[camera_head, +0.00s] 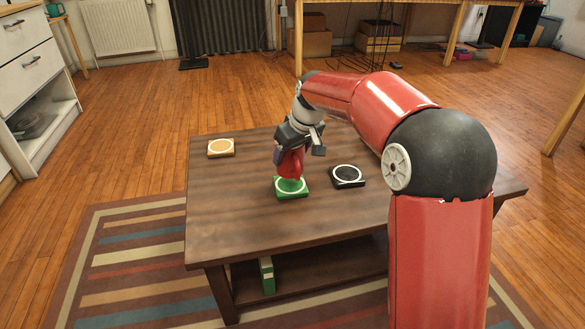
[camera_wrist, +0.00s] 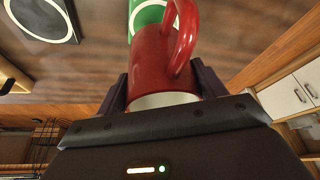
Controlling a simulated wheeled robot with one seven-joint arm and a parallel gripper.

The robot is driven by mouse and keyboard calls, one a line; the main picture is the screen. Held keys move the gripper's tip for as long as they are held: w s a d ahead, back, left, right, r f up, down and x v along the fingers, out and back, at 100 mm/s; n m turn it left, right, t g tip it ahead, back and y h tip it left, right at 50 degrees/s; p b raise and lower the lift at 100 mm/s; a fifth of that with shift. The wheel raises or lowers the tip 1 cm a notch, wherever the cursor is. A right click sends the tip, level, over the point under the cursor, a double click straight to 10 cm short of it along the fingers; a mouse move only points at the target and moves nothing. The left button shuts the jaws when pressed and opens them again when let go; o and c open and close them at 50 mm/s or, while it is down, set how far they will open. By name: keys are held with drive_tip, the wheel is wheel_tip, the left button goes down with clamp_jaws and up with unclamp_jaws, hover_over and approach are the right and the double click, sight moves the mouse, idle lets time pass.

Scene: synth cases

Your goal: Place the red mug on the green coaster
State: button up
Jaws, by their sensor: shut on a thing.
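The red mug (camera_head: 290,165) is held under my gripper (camera_head: 292,149) in the head view, directly over the green coaster (camera_head: 283,193). In the wrist view the red mug (camera_wrist: 152,62) sits between the two dark fingers of my gripper (camera_wrist: 162,88), which are shut on it. Its handle faces the camera. The green coaster (camera_wrist: 146,16) shows past the mug's far end, partly covered by it. The coaster lies flat on the table and has a white ring. I cannot tell whether the mug's base touches the coaster.
A black coaster with a white ring (camera_head: 334,182) lies just right of the green one. A tan-orange coaster (camera_head: 221,154) lies at the table's back left. The brown table (camera_head: 235,215) is otherwise clear at front left. A green box (camera_head: 267,276) stands on its lower shelf.

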sight(292, 164)
drive_tip(key=shift+f+b, duration=0.45)
drive_tip(key=shift+f, duration=1.7)
drive_tip(key=shift+f, duration=0.1)
drive_tip(key=o, duration=1.1)
drive_tip(key=shift+f, duration=0.1)
drive_tip(key=shift+o, duration=0.2)
drive_tip(key=shift+r, duration=0.3)
drive_tip(key=p+v, duration=0.2)
drive_tip(key=v, duration=1)
drive_tip(key=shift+s, duration=0.1)
